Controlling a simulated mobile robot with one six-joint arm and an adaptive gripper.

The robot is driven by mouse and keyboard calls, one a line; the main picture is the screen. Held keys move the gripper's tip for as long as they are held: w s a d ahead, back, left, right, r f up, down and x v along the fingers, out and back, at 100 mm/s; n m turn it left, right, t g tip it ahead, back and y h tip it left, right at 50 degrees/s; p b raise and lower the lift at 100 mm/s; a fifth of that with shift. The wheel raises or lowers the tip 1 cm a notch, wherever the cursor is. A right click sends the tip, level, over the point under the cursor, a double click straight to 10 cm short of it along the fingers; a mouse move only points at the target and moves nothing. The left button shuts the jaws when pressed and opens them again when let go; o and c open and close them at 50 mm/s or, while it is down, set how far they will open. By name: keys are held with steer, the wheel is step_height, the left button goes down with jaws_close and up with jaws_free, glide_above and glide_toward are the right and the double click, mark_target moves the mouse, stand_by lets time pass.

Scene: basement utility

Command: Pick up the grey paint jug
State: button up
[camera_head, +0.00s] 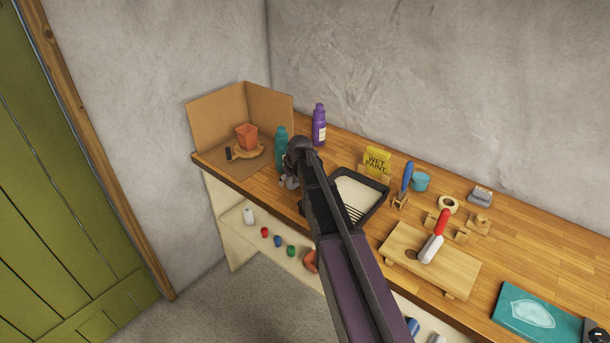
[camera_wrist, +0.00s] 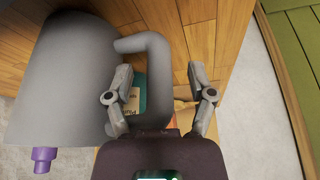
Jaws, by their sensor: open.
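The grey paint jug (camera_wrist: 65,80) fills the left of the wrist view, with its loop handle (camera_wrist: 155,60) towards the middle. My gripper (camera_wrist: 158,78) is open, with one finger on each side of the handle's outer bar. The left finger reaches into the gap between handle and body. I cannot tell whether either finger touches the handle. In the head view my gripper (camera_head: 289,182) is over the bench beside the teal bottle, and my arm hides most or all of the jug there.
A teal bottle (camera_head: 281,148) and a purple bottle (camera_head: 319,128) stand close by. A black paint tray (camera_head: 376,203) lies to the right. A cardboard screen (camera_head: 215,112) with an orange cup (camera_head: 246,137) is at the left bench end. Tools and a wooden board (camera_head: 455,272) occupy the right.

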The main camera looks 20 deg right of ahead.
stand_by(0.6)
jaws_close()
